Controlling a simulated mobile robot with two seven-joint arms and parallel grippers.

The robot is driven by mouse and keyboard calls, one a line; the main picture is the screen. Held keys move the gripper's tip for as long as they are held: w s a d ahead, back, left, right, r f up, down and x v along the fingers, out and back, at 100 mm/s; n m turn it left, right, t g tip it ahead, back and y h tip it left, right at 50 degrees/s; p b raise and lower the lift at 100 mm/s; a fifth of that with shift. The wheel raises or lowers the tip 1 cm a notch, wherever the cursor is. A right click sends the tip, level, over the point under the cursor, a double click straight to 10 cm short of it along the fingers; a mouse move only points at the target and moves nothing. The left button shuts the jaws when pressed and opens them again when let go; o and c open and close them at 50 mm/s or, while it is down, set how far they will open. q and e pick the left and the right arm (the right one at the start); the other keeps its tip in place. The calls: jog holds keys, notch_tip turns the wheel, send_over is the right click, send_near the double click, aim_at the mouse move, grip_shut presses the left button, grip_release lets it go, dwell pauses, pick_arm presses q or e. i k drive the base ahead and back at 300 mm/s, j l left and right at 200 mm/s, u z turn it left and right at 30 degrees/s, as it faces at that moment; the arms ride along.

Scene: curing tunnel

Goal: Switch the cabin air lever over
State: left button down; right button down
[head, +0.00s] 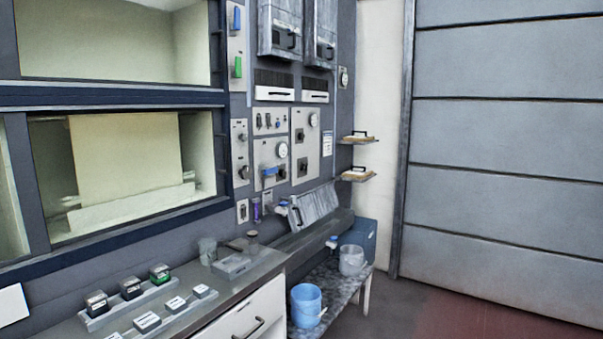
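No lever carries a label that I can read, so I cannot tell which one is the cabin air lever. A narrow panel beside the upper window holds a blue handle (237,18) above a green handle (238,67). Lower down, a grey wall panel with a round gauge (282,149) has a blue lever (270,172) that looks roughly level. Dark knobs (302,135) sit on the panel to its right. Neither of my grippers is in view.
A counter (215,304) with button boxes (160,274) and a grey tray (231,266) runs below the windows. A low bench (335,292) holds a blue bucket (306,304) and a pale bucket (351,259). The floor (440,315) by the large door is clear.

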aim_at(274, 170)
jog(key=i+l+u, duration=0.2)
jog(key=i+l, duration=0.15)
jog(key=i+l+u, duration=0.2)
jog(key=i+l, duration=0.25)
jog(key=i+l+u, duration=0.2)
jog(key=i+l, duration=0.15)
jog(key=i+l+u, duration=0.2)
jog(key=i+l, duration=0.15)
jog(key=l, duration=0.3)
